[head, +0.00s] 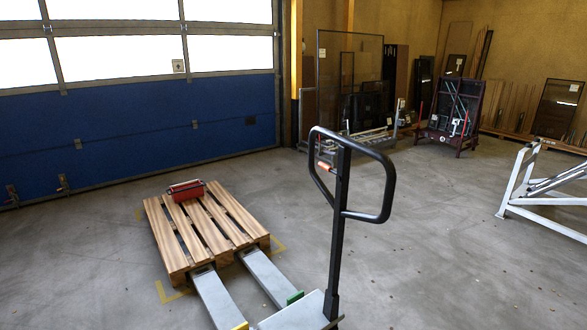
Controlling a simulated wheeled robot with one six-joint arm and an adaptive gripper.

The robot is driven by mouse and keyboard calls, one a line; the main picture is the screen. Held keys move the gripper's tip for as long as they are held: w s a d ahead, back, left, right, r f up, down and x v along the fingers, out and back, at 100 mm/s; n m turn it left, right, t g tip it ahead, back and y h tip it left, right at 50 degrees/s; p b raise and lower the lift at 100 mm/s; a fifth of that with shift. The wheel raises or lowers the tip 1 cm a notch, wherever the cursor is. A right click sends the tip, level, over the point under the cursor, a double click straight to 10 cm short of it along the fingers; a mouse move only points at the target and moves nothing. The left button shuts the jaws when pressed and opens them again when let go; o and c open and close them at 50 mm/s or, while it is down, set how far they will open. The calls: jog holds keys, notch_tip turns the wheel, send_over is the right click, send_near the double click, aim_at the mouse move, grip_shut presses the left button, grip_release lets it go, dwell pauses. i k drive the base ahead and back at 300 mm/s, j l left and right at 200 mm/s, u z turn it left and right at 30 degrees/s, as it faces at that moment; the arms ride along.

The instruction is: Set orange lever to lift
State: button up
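The orange lever (324,166) is a small piece inside the left part of the black loop handle of a pallet jack. The black handle (376,156) stands upright on its post (339,235) at the centre right. Which setting the lever is in, I cannot tell. The jack's grey forks (222,301) point toward the wooden pallet (195,226) and meet its near edge. My gripper is not in view.
A red toolbox-like object (186,190) lies on the pallet. Yellow floor marks surround the pallet. A blue garage door (130,125) closes the left side. A white metal frame (530,190) stands at the right. Glass panes and racks line the back. Concrete floor right of the handle is clear.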

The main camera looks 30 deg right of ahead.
aim_at(328, 168)
jog(key=i+l+u, duration=0.1)
jog(key=l+u, duration=0.2)
jog(key=l, duration=0.85)
jog(key=l+u, duration=0.35)
jog(key=l, duration=1.65)
jog(key=k+l, duration=0.15)
jog(key=l, duration=0.7)
jog(key=k, duration=0.9)
